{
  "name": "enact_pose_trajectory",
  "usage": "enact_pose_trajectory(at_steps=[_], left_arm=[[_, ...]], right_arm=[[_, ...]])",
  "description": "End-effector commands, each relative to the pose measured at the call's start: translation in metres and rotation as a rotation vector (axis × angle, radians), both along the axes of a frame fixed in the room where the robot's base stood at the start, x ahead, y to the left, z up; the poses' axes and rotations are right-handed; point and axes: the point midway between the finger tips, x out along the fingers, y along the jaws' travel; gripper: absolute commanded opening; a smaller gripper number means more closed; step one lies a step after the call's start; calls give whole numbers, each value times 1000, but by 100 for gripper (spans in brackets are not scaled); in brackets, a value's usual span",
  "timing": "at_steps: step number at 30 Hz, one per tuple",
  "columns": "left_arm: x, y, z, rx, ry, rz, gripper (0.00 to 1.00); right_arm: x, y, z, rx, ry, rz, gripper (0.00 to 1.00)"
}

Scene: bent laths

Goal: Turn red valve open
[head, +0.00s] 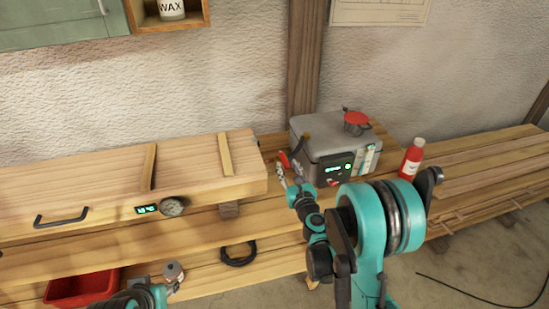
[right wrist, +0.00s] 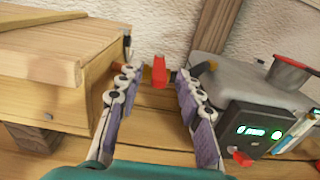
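The red valve handle (head: 283,159) shows as a small red piece between the long wooden box and the grey metal box. In the right wrist view the red handle (right wrist: 159,71) stands upright in the gap between my fingertips. My right gripper (head: 282,174) is open, with one finger on each side of the handle in that view (right wrist: 153,84). I cannot tell whether either finger touches it. The valve's body is mostly hidden. My left arm shows at the bottom left of the head view; its fingers are not clear there.
The grey box (head: 310,136) with a lit panel and red-topped pot (head: 356,123) stands close right of the right gripper. The wooden box (head: 200,160) lies left. A red bottle (head: 411,160) stands farther right. A red bin (head: 82,288) and black coil (head: 238,260) sit lower.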

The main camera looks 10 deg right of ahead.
Motion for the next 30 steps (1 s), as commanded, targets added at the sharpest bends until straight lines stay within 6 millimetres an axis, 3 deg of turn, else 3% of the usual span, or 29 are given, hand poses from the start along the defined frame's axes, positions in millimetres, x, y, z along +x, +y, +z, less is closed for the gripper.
enact_pose_trajectory(at_steps=[12,24,28,30], left_arm=[[0,0,-13,0,0,0,40],[0,0,-14,0,0,0,40],[0,0,-14,0,0,0,40],[0,0,-14,0,0,0,40]], right_arm=[[62,3,-1,-4,0,2,36],[73,3,1,-5,0,2,36],[73,3,1,-5,0,2,5],[73,3,1,-5,0,2,0]])
